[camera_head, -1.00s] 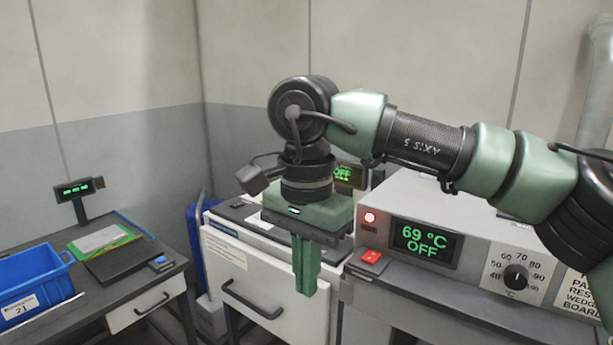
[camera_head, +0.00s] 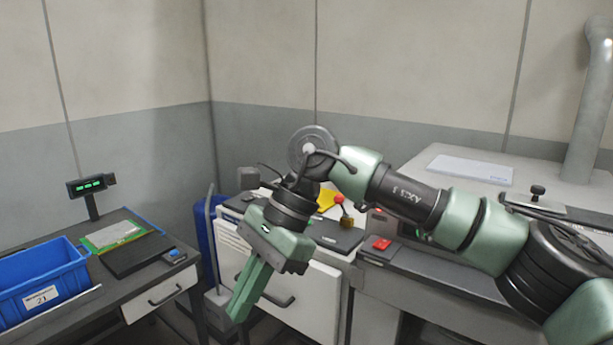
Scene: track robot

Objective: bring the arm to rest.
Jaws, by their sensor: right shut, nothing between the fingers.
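My right gripper (camera_head: 242,308) is green and shut, with nothing between its fingers. It points down and a little to the left, in front of the white drawer cabinet in the middle. My right arm (camera_head: 405,193) comes in from the right, bent low across the bench, and hides part of the bench top and the heater unit behind it. My left gripper does not show.
A red switch (camera_head: 381,243) sits on the right bench.

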